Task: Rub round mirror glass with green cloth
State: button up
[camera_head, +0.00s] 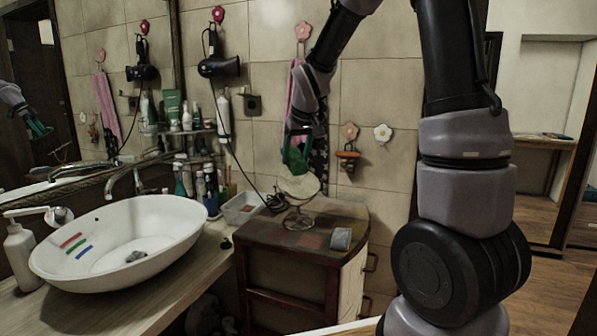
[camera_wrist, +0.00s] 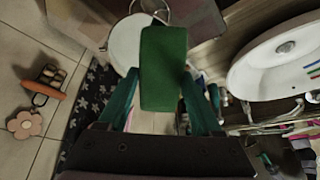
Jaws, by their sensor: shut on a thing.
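The round mirror (camera_head: 301,187) stands on a small stemmed base on the wooden cabinet, its pale disc tilted. In the wrist view its pale disc (camera_wrist: 124,45) shows behind and left of the cloth, partly covered. My gripper (camera_head: 295,146) is above the mirror, pointing down. In the wrist view its teal fingers (camera_wrist: 160,95) are shut on the green cloth (camera_wrist: 163,68), which looks like a folded block. In the head view the green cloth (camera_head: 297,160) is close at the mirror's upper edge. I cannot tell whether they touch.
The cabinet top (camera_head: 270,236) also bears a small grey cup (camera_head: 341,239). To the left are a white basin (camera_head: 150,225), a shallow tray (camera_head: 240,208) and several bottles (camera_head: 205,188). A hair dryer (camera_head: 219,66) hangs on the wall, its cord trailing down. A pink towel hangs behind my gripper.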

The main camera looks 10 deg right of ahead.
aim_at(299, 182)
jog(key=shift+x, duration=3.5)
jog(key=shift+w+a+f, duration=0.25)
jog(key=shift+w+f, duration=0.35)
jog(key=shift+f, duration=0.2)
jog(key=shift+w+d, duration=0.15)
jog(key=shift+d, duration=0.85)
jog(key=shift+w+d, duration=0.15)
jog(key=shift+d, duration=0.85)
jog(key=shift+a, duration=0.1)
